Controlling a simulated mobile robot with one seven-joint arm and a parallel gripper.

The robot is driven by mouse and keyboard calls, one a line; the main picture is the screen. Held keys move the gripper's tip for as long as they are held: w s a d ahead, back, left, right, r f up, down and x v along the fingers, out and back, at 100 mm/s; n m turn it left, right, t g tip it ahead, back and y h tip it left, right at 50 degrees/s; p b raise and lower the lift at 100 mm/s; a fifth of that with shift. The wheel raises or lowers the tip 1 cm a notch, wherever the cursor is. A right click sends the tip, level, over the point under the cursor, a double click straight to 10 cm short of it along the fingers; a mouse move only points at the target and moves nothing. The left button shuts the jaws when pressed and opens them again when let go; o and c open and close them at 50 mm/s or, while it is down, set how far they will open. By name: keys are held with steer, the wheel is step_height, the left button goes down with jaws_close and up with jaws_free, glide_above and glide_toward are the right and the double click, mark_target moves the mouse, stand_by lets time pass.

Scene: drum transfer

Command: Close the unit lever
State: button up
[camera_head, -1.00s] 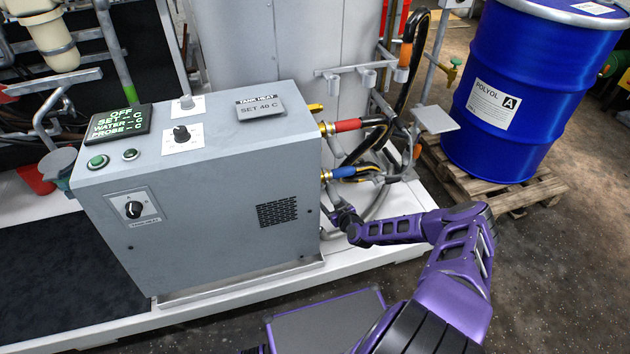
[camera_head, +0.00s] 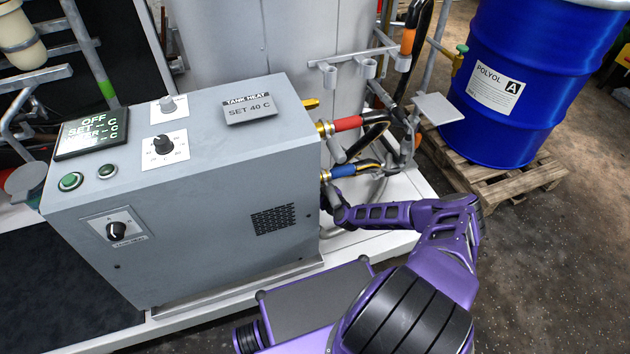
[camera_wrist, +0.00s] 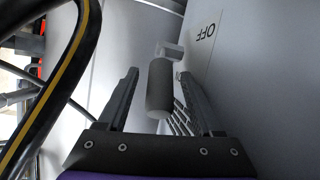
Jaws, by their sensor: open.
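The unit lever (camera_wrist: 160,90) shows in the wrist view as a grey cylindrical handle on a small bracket, beside a panel lettered OFF. My gripper (camera_wrist: 158,76) is open, with one finger on each side of the handle. I cannot tell whether either finger touches it. In the head view my gripper (camera_head: 332,192) is low at the right side of the grey heating unit (camera_head: 190,215), below the blue-banded hose fitting, and its fingers are mostly hidden. The unit's display (camera_head: 92,133) has OFF on its top line.
Red-banded (camera_head: 347,124) and blue-banded (camera_head: 343,170) hose fittings stick out close above my gripper. A black hose with a yellow stripe (camera_wrist: 62,80) runs close on the left in the wrist view. A blue drum (camera_head: 530,80) stands on a pallet at right.

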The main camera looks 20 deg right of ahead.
jaws_close()
stand_by(0.4)
stand_by(1.1)
